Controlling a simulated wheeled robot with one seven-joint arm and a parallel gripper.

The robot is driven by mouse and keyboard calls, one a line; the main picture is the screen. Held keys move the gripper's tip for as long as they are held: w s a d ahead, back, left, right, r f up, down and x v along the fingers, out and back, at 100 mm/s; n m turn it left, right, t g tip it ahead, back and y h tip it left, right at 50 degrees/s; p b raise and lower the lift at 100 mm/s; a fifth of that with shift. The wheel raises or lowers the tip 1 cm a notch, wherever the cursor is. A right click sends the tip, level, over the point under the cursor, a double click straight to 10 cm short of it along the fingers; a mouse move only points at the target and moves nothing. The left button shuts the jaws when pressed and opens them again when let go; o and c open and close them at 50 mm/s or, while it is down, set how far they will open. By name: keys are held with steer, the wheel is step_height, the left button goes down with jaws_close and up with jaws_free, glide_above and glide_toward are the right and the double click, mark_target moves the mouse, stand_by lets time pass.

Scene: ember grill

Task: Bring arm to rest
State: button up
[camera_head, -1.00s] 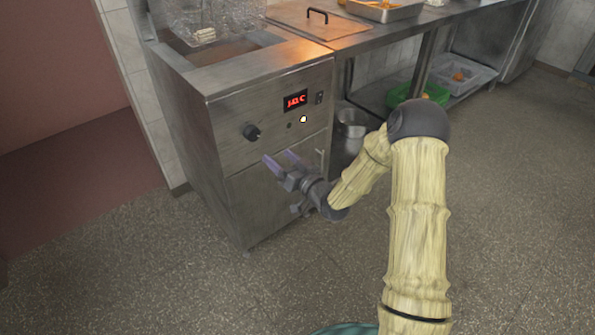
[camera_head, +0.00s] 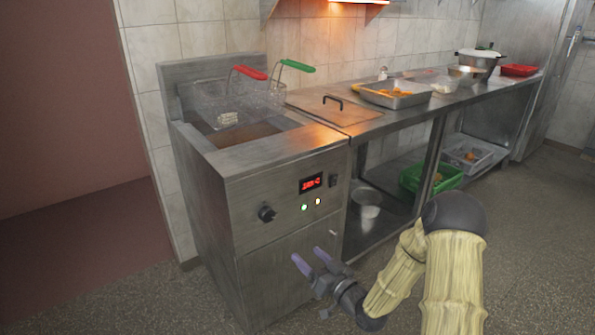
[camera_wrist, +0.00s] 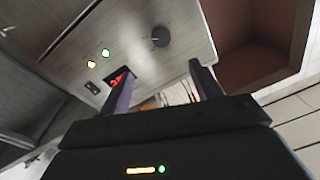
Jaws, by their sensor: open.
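My gripper (camera_head: 308,264) is open and empty in the head view, in front of the lower front panel of the steel fryer (camera_head: 260,235). Its two purple-grey fingers point up and left, with my arm folded at the elbow to the right. In the wrist view the spread fingers (camera_wrist: 160,86) show with nothing between them. Beyond them are the fryer's dark knob (camera_wrist: 161,37), red display and two lit lights, one green and one orange. I cannot tell the exact gap between the fingertips and the panel.
Fryer baskets with a red handle (camera_head: 248,72) and a green handle (camera_head: 297,65) sit at the fryer top. A steel counter (camera_head: 385,118) runs right, holding trays and a pot. A green crate (camera_head: 432,178) is on the lower shelf. Floor at right is open.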

steer(key=s+d+m+g+h, duration=0.1)
steer(key=s+d+g+h, duration=0.7)
steer(key=s+h, duration=0.2)
steer(key=s+d+r+m+g+h, duration=0.1)
steer(key=s+r+m+g, duration=0.3)
steer(key=s, duration=0.9)
step_height(320, 180, up, 30)
steer(key=n+p, duration=0.1)
steer(key=p, duration=3)
steer(key=shift+d+r, duration=0.2)
steer(key=shift+r, duration=0.05)
